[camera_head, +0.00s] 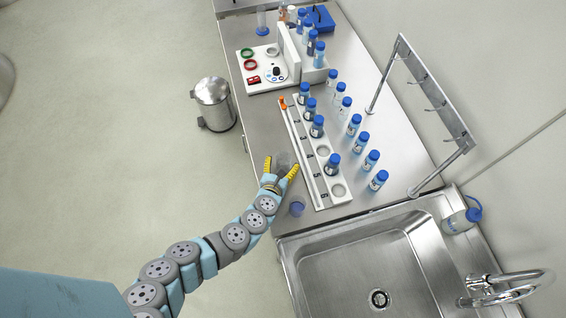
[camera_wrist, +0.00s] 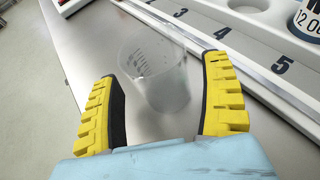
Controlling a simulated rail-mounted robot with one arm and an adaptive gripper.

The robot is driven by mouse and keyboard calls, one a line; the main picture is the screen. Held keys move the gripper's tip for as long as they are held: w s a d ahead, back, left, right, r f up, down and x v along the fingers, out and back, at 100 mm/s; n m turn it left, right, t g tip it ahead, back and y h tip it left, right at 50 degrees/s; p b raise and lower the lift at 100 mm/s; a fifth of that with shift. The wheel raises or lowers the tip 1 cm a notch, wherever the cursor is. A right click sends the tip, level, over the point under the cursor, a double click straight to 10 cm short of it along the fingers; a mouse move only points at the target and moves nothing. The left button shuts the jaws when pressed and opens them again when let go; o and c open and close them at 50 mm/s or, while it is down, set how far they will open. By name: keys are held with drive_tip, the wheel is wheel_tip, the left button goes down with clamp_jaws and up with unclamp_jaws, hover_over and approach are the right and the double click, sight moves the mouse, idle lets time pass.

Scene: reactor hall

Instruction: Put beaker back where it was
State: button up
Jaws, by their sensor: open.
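The beaker is a clear, empty-looking glass with dark graduation marks; it shows in the wrist view (camera_wrist: 154,74) and faintly in the head view (camera_head: 283,160). It is on the steel counter, left of the numbered rack. My gripper (camera_head: 281,166) is open, with its yellow fingers on either side of the beaker. In the wrist view the beaker stands between and just beyond the fingers (camera_wrist: 160,75), with a visible gap at the left finger; contact at the right finger is unclear. A small container with blue contents (camera_head: 297,208) stands nearer the sink.
The white numbered rack (camera_head: 307,165) with several blue-capped bottles lies just right of my gripper. More bottles stand behind it, near a metal rail (camera_head: 435,90). A white device (camera_head: 268,75) is at the far end, and a sink (camera_head: 375,265) at the near end.

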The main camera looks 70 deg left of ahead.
drive_tip(key=p+v, duration=0.1)
drive_tip(key=v, duration=1)
drive_tip(key=shift+d, duration=0.15)
idle(0.4)
